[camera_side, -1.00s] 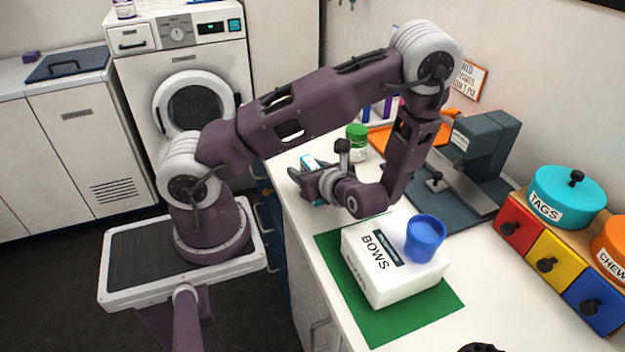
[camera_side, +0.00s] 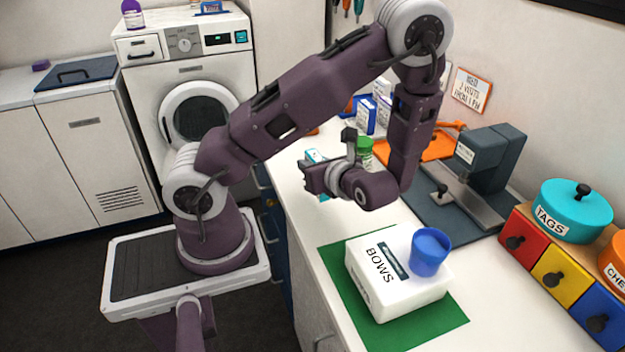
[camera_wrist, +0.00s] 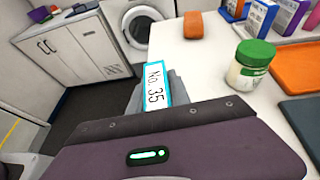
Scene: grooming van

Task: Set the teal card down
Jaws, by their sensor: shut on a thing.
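The teal card (camera_wrist: 154,86) has a white face reading "No. 35" and a teal border. It stands up from between the jaws of my gripper (camera_wrist: 154,108) in the wrist view. In the side view its teal edge shows at both sides of my gripper (camera_side: 314,178), which is shut on it. The gripper is over the far left part of the white counter (camera_side: 290,205), near its left edge. The card looks held above the counter; the fingers hide its middle in the side view.
A green-lidded jar (camera_side: 364,152) stands just behind the gripper. A white BOWS box (camera_side: 375,290) with a blue cup (camera_side: 430,252) on top sits on a green mat (camera_side: 420,336). A grey press (camera_side: 490,160) and an orange tray (camera_wrist: 296,62) are to the right.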

